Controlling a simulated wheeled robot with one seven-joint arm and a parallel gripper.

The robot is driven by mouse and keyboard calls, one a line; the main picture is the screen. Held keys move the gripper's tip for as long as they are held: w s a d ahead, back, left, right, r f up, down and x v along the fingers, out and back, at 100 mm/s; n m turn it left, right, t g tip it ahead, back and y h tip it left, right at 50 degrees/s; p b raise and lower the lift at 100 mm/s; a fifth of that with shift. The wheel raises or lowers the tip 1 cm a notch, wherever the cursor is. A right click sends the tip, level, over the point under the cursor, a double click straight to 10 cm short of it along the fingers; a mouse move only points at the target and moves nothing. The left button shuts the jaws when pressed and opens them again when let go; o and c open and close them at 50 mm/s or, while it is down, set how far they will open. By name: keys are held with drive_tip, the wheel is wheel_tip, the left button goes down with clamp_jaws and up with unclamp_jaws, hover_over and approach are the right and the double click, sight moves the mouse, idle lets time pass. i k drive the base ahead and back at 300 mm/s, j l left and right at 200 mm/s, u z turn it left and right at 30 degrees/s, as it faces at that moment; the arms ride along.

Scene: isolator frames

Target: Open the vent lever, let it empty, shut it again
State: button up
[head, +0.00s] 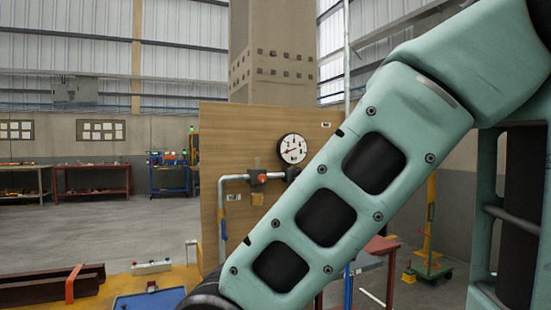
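A wooden panel (255,125) stands upright ahead and carries a grey pipe (222,205) that rises, bends and runs right. A dark fitting with an orange-red part (262,179) sits on the pipe. A small blue part (223,229) is on the vertical pipe. I cannot tell which of these is the vent lever or how it is set. My arm hides the panel's right side. My gripper is out of view.
A yellow-orange bench top (177,275) lies at the lower left, with a blue tray (150,300), a small box with coloured buttons (151,267) and a brown trough (45,288).

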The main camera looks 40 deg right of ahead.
sight(225, 236)
drive_tip(key=i+j, duration=0.95)
drive_tip(key=i+l+z, duration=0.05)
drive_tip(key=i, duration=0.1)
